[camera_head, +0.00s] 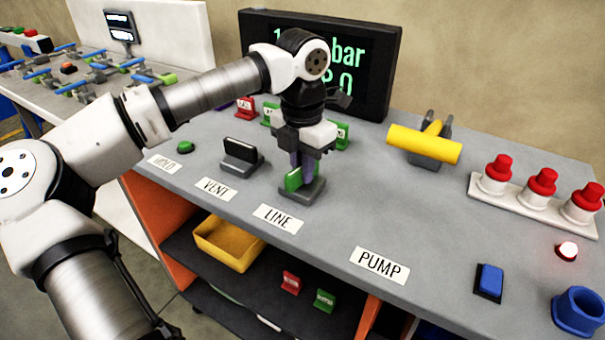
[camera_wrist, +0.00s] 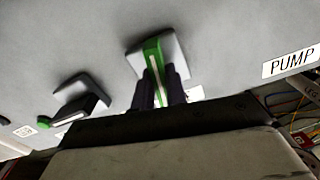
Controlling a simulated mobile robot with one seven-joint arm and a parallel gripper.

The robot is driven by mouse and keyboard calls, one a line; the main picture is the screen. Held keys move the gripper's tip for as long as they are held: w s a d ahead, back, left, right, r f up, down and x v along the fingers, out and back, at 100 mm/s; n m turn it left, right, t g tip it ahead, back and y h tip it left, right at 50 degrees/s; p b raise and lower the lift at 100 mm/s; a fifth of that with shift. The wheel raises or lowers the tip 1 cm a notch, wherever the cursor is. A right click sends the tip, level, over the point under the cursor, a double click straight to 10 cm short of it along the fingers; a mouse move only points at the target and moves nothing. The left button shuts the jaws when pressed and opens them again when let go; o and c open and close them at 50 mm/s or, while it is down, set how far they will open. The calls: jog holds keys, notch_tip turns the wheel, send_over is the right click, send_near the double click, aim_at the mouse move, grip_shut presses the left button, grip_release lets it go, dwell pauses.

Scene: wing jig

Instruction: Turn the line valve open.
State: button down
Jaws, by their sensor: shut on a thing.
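The line valve (camera_head: 293,180) has a green handle on a grey base, behind the LINE label (camera_head: 278,218) on the bench. My gripper (camera_head: 302,162) reaches down from above and is shut on the green handle. In the wrist view the green handle (camera_wrist: 153,55) shows between my two dark fingers (camera_wrist: 159,88), with its grey base (camera_wrist: 174,50) around it. The fingers hide part of the handle. The display (camera_head: 358,55) behind reads in green "bar", with its left part hidden by my arm.
The vent valve (camera_head: 241,154) with a dark handle stands left of the line valve. Small red and green tags stand behind my gripper. A yellow bin (camera_head: 228,243) sits on the shelf below.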

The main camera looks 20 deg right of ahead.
jog(key=shift+n+b, duration=0.45)
jog(key=shift+n, duration=0.65)
jog(key=c, duration=1.4)
grip_release()
jog(key=shift+c, duration=0.2)
notch_tip(320, 180, up, 14)
jog(key=shift+f, duration=0.1)
